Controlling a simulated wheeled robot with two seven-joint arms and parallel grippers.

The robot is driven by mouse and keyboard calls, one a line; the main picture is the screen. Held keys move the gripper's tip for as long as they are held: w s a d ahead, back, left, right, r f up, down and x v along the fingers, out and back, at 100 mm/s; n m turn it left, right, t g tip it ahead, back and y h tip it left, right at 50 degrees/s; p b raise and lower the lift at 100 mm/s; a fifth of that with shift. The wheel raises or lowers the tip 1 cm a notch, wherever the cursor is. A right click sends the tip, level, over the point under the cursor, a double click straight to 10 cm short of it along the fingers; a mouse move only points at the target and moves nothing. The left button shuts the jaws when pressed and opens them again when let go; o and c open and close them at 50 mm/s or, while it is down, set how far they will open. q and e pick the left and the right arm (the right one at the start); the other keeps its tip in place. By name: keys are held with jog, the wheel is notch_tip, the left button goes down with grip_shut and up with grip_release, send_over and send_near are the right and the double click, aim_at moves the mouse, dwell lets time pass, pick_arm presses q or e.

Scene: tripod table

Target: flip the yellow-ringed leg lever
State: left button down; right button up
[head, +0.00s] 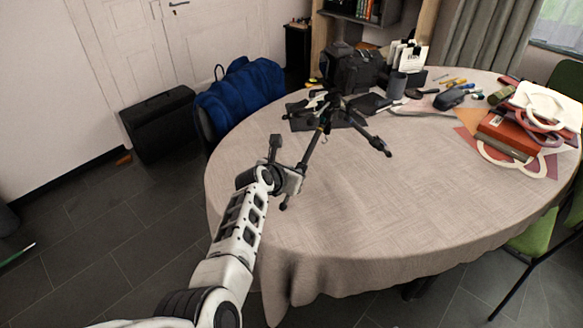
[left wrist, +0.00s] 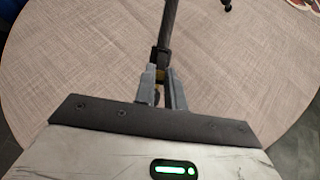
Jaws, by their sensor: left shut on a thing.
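A black tripod (head: 326,110) is on the round table, its legs spread. One leg (head: 311,148) runs toward the front left, to my left gripper (head: 290,180). In the left wrist view the dark leg (left wrist: 168,30) comes down from the top edge to between the fingers of my left gripper (left wrist: 163,88). A small patch of the yellow ring (left wrist: 160,74) shows between them. The gripper is shut on the leg at this ring. The lever itself is too small and too covered by the fingers to make out. My right gripper is not in view.
The round table (head: 350,210) has a pale cloth and is clear in front. Books (head: 505,137) and white ring shapes lie at the right. A dark camera bag (head: 352,70), a cup (head: 398,84) and small tools stand behind the tripod.

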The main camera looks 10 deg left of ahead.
pick_arm(q)
jog(key=shift+r, duration=0.1)
dwell(0.5)
jog(key=c, duration=1.5)
grip_release()
jog(key=shift+o, duration=0.2)
